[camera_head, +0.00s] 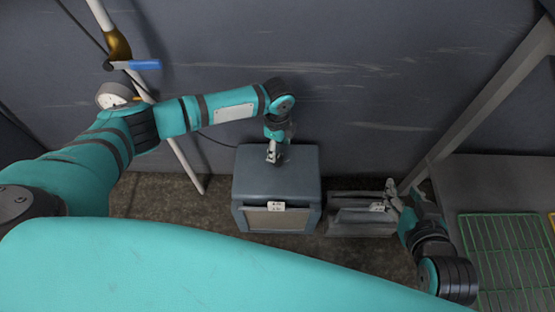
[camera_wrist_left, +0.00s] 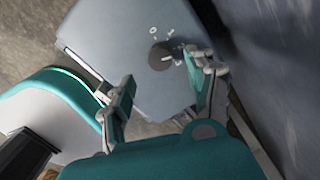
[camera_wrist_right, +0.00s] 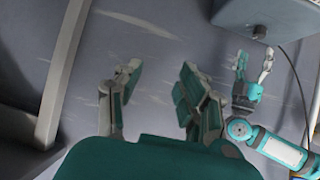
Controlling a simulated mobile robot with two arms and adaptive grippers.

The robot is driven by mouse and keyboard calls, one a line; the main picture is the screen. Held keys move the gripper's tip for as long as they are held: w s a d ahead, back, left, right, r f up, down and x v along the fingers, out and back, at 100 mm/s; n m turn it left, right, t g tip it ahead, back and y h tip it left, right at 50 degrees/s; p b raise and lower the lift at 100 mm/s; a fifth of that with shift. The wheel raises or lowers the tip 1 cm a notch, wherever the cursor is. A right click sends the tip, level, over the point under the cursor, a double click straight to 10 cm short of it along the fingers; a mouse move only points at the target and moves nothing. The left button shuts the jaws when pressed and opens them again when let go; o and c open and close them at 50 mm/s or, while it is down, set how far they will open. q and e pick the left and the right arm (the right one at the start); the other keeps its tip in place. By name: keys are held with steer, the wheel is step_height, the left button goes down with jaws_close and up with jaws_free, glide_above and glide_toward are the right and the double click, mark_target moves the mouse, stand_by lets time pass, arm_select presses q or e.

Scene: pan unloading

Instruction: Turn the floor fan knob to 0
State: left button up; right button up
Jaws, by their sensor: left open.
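The floor fan (camera_head: 262,172) is a blue-grey box on the floor by the wall, with a grille on its front. Its dark round knob (camera_wrist_left: 160,56) is on the top face in the left wrist view, with white marks around it, including a 0 above it. Light marks show at the knob's right side; its exact setting is unclear. My left gripper (camera_head: 273,153) is above the fan top, open, its fingers (camera_wrist_left: 160,70) on either side of the knob; the right-hand finger is close to it, contact unclear. My right gripper (camera_head: 390,195) is open and empty (camera_wrist_right: 155,75), right of the fan.
A grey metal table (camera_head: 480,180) with a green wire rack (camera_head: 510,255) stands at the right. A grey pedal-like object (camera_head: 360,222) is on the floor right of the fan. Pipes, a gauge (camera_head: 113,95) and a blue-handled valve (camera_head: 145,64) are at the left wall.

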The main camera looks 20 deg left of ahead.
mark_target(278, 158)
arm_select(q)
step_height(278, 158, down, 7)
steer(key=shift+r+b, duration=0.15)
steer(key=shift+b, duration=1)
steer(key=shift+f, duration=0.2)
arm_select(e)
steer(key=w+a+r+t+y, duration=0.1)
steer(key=w+r+t, duration=0.1)
steer(key=r, duration=0.3)
steer(key=w+a+r+t+y, duration=0.1)
steer(key=w+r+t, duration=0.1)
steer(key=r+t, duration=0.3)
steer(key=shift+a+r, duration=0.35)
steer(key=shift+r, duration=0.05)
arm_select(q)
steer(key=c, duration=1.1)
